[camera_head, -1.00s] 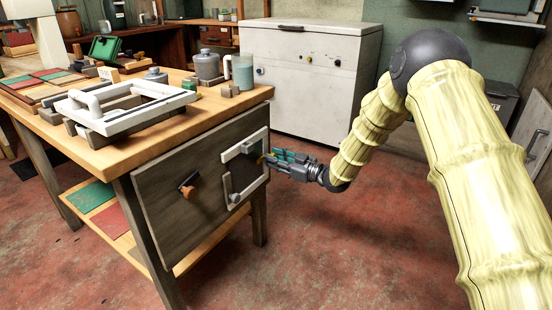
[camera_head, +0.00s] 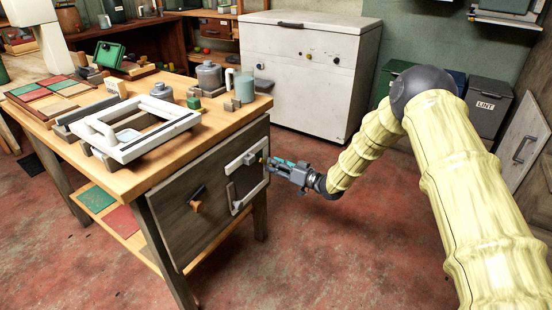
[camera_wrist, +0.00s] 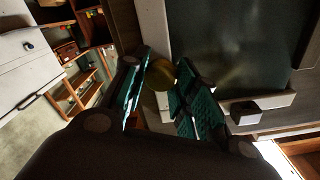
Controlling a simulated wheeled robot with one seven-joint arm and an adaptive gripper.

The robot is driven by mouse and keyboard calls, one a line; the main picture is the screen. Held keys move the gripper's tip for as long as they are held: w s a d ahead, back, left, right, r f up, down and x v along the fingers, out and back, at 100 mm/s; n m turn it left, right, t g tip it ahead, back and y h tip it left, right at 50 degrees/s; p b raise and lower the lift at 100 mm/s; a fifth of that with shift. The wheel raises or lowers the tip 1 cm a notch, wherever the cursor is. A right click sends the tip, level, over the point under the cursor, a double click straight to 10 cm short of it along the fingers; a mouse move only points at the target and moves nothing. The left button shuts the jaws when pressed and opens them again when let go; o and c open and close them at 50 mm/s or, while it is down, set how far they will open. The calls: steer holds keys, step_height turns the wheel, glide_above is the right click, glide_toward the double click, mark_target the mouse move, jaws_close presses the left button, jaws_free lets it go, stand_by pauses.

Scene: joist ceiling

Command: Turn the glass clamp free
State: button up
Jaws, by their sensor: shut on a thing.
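The glass clamp, a brass-coloured round piece (camera_wrist: 162,74), sits between the fingers of my gripper (camera_wrist: 165,80) in the wrist view. In the head view my gripper (camera_head: 267,164) reaches the bench's side panel from the right, shut on the clamp, which is mostly hidden by the fingers. A pale frame (camera_head: 232,196) is on that panel; it also shows in the wrist view (camera_wrist: 268,102). It surrounds a dark pane (camera_wrist: 235,40). A small grey block (camera_wrist: 245,113) sits on the frame's edge, apart from my fingers.
The wooden bench (camera_head: 125,182) carries a white frame (camera_head: 122,153), grey jars (camera_head: 208,75) and a teal cup (camera_head: 244,88). An orange-tipped handle (camera_head: 196,205) sticks out of the side panel. A white cabinet (camera_head: 310,100) stands behind. The red floor (camera_head: 330,250) in front is clear.

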steer(key=shift+d+f+m+p, duration=0.1)
steer(key=shift+m+p, duration=2.35)
steer(key=shift+m, duration=2.45)
steer(key=o, duration=1)
steer(key=v, duration=1.2)
